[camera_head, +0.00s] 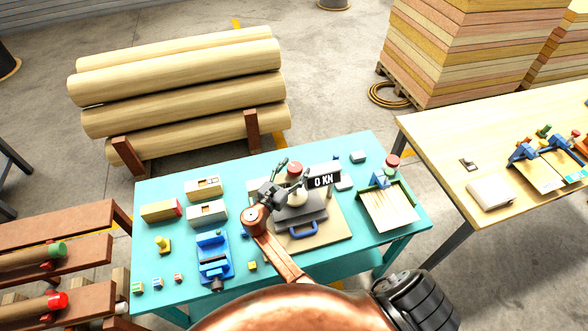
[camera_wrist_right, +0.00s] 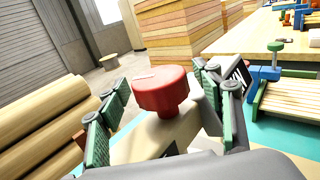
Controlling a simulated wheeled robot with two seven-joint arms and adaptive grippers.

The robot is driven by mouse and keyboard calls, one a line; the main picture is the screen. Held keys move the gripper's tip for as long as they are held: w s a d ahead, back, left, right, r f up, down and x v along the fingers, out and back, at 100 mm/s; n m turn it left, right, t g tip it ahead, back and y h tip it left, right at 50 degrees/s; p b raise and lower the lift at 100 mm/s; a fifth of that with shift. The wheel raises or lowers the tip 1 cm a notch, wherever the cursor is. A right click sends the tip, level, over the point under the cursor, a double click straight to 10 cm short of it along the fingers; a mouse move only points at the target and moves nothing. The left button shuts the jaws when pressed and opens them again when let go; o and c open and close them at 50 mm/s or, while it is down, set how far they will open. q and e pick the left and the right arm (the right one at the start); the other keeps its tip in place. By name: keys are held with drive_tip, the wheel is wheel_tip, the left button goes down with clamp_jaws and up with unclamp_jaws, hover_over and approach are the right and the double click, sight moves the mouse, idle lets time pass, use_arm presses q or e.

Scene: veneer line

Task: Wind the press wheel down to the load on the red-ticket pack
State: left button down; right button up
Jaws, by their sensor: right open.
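The red press wheel (camera_head: 295,166) tops a small press on the teal table in the head view. In the right wrist view the red wheel (camera_wrist_right: 162,92) is large, between the two fingers. My right gripper (camera_head: 284,178) is at the wheel, fingers open on either side; it also shows in the wrist view (camera_wrist_right: 160,108). I cannot tell whether a finger touches the wheel. The press display (camera_head: 321,181) reads 0 KN. A dark plate with a blue handle (camera_head: 303,230) sits low in the press. I cannot make out a red ticket there. My left gripper is not in view.
Beside the press stand a blue vise (camera_head: 213,262) on the left and a slatted tray (camera_head: 390,208) on the right. Several small blocks lie on the teal table (camera_head: 165,270). Logs (camera_head: 185,90) lie behind; a wooden bench (camera_head: 445,150) stands right.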

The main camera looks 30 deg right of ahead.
sight(294, 166)
wheel_tip(294, 166, up, 10)
idle(0.5)
idle(0.3)
